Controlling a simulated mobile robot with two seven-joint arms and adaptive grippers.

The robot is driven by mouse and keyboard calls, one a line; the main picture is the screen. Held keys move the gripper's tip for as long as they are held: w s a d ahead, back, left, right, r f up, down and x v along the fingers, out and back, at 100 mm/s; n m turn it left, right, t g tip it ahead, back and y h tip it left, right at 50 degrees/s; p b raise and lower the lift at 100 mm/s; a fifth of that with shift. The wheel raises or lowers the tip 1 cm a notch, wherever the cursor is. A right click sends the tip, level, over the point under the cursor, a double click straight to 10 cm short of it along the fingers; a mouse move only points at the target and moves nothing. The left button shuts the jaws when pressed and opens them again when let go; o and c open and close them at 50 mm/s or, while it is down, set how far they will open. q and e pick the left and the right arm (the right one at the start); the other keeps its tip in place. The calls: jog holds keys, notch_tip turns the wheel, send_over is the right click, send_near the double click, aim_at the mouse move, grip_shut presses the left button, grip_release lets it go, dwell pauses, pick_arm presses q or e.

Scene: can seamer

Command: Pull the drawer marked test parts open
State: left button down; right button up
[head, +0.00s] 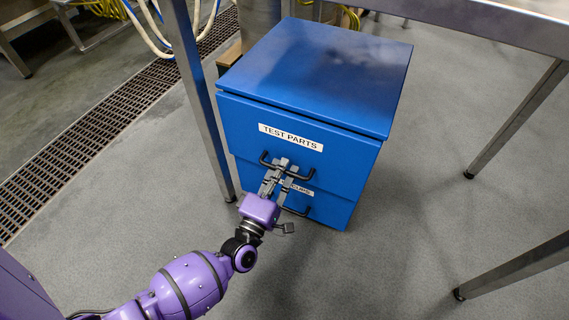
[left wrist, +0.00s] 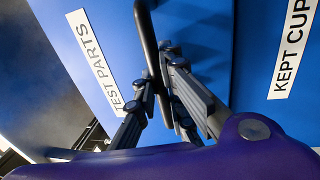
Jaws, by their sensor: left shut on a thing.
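A blue two-drawer cabinet (head: 310,80) stands on the floor under the table. Its upper drawer (head: 240,122) bears the white label TEST PARTS (head: 290,137), also seen in the left wrist view (left wrist: 91,62). A black bar handle (head: 312,175) sits below that label, and it runs down the middle of the left wrist view (left wrist: 148,40). My left gripper (head: 285,165) is shut on this handle near its middle. The right gripper is in neither view.
The lower drawer's label, KEPT CUPS (left wrist: 291,45), is partly hidden by my left gripper in the head view. Metal table legs (head: 204,100) stand left and right of the cabinet. Grey floor (head: 400,245) in front is clear. A floor grate (head: 75,140) runs at left.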

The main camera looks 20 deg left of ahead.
pick_arm(q)
jog(key=s+p, duration=0.3)
jog(key=s, duration=2.5)
jog(key=shift+s+a+p, duration=0.15)
jog(key=shift+a+p, duration=0.15)
jog(key=shift+a, duration=0.15)
jog(key=c, duration=1.8)
grip_release()
